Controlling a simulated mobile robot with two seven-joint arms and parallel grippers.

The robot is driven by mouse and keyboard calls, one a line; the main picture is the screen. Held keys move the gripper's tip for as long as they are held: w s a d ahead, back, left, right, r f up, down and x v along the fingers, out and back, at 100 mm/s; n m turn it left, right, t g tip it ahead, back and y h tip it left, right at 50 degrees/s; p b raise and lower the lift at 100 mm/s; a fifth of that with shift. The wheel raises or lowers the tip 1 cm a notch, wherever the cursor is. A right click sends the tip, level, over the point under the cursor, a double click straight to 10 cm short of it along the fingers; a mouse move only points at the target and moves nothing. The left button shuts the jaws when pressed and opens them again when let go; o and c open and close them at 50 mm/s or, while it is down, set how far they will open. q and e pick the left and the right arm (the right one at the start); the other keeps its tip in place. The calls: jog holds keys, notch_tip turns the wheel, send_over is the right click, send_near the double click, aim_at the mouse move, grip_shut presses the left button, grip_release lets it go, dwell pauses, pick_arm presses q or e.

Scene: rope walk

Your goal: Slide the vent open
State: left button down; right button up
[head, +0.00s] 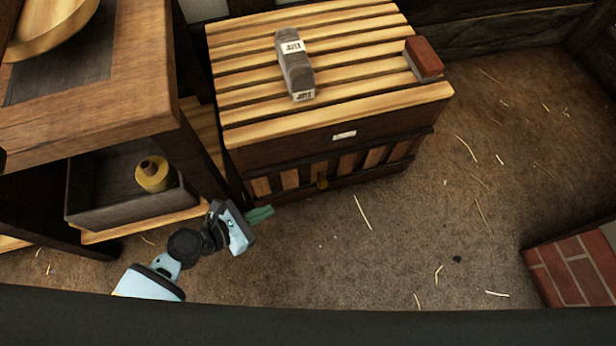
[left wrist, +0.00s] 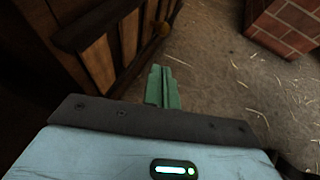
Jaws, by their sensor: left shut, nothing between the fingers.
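The vent (head: 340,165) is a slatted panel of light and dark strips low on the front of the wooden chest. My left gripper (head: 262,214) has green fingers, shut and empty, in front of the chest's lower left corner. The fingers (left wrist: 162,88) are apart from the knob, to its left in the head view. My right gripper is not in view.
A grey jute-labelled bundle (head: 294,62) and a red-topped block (head: 424,57) lie on the slatted chest top (head: 350,88). Brick (head: 575,270) is at lower right. The floor between is clear except for straw.

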pick_arm(q)
jog(key=r+b+x, duration=0.1)
jog(key=b+x, duration=0.5)
jog(key=x, duration=0.8)
jog(key=shift+w+d, duration=0.2)
jog(key=shift+r, duration=0.1)
